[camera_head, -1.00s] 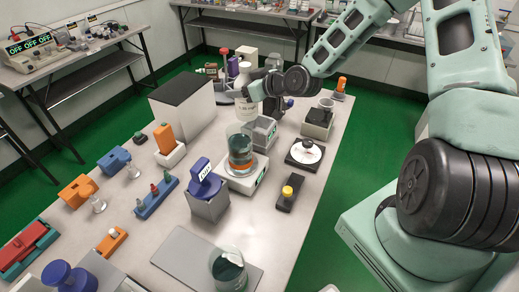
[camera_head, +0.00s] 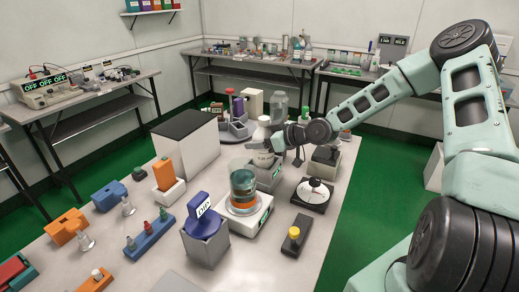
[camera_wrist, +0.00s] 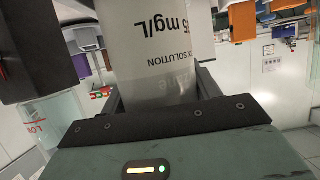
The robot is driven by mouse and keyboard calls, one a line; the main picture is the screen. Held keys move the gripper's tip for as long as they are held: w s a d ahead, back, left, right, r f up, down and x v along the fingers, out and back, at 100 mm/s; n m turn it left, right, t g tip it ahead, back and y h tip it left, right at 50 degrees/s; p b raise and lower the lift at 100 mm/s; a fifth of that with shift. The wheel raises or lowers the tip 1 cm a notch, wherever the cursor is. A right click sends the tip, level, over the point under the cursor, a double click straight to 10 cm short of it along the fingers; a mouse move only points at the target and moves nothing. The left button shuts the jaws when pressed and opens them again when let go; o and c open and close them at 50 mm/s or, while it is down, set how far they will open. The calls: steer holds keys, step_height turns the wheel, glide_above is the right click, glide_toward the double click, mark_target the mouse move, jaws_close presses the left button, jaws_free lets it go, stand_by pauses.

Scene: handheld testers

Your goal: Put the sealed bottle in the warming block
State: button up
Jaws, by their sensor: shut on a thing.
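My gripper (camera_head: 272,142) is shut on a pale bottle (camera_head: 260,152), held above the bench in the head view. In the wrist view the bottle (camera_wrist: 160,55) fills the space between the fingers, and its label shows "mg/L" and "SOLUTION" upside down. A grey block with a small green display (camera_head: 268,176) stands just below and beside the bottle. It may be the warming block; its top is partly hidden by the bottle and gripper. I cannot tell whether the bottle touches it.
A glass jar (camera_head: 243,180) stands on a white scale (camera_head: 246,217) in front of the block. A round dial device (camera_head: 314,196) is to the right. A black-topped box (camera_head: 190,128) is to the left. A clear bottle (camera_head: 279,106) stands behind.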

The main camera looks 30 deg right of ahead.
steer(key=shift+f, duration=1.5)
steer(key=shift+f, duration=0.2)
steer(key=o, duration=1.3)
steer(key=shift+r, duration=0.2)
steer(key=v, duration=1.2)
